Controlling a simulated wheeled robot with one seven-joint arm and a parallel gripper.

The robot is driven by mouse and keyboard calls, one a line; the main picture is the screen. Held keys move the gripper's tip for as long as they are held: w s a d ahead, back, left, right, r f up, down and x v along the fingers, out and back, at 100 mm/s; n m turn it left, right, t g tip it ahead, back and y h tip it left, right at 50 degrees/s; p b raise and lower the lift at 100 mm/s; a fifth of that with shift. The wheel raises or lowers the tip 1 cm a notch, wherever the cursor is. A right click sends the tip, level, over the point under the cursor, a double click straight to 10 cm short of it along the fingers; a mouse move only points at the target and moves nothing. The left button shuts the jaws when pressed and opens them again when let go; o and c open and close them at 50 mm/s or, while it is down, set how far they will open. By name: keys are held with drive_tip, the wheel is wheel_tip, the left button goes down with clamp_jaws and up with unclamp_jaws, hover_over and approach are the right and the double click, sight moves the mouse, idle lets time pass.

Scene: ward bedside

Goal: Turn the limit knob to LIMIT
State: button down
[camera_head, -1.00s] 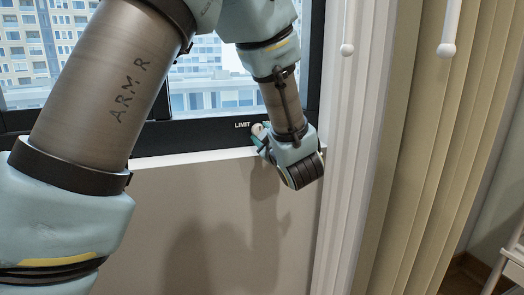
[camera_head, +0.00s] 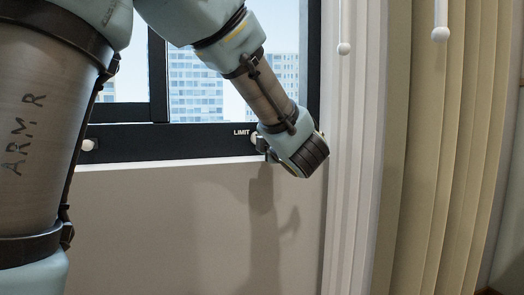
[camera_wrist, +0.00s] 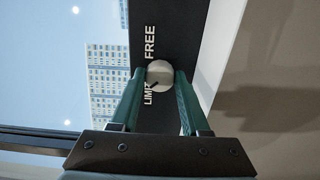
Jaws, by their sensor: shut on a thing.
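The limit knob (camera_wrist: 159,74) is a round pale knob on the black window frame. In the wrist view the word FREE (camera_wrist: 150,42) is above it and LIMIT (camera_wrist: 148,94) is below and to its left. A dark mark on the knob's face points down-left, toward the word LIMIT. My gripper (camera_wrist: 160,79) has its two green fingers on either side of the knob, shut on it. In the head view my gripper (camera_head: 262,144) is at the frame's lower rail and hides most of the knob, just right of the LIMIT label (camera_head: 241,132).
A second pale knob (camera_head: 88,144) is on the frame at the left. A bare wall (camera_head: 170,220) lies below the window.

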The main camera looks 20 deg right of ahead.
idle(0.4)
drive_tip(key=shift+c, duration=1.9)
unclamp_jaws()
drive_tip(key=shift+s, duration=0.1)
drive_tip(key=s+a, duration=0.1)
drive_tip(key=s, duration=0.9)
drive_tip(key=shift+s+a+p, duration=0.15)
drive_tip(key=shift+s+p, duration=0.15)
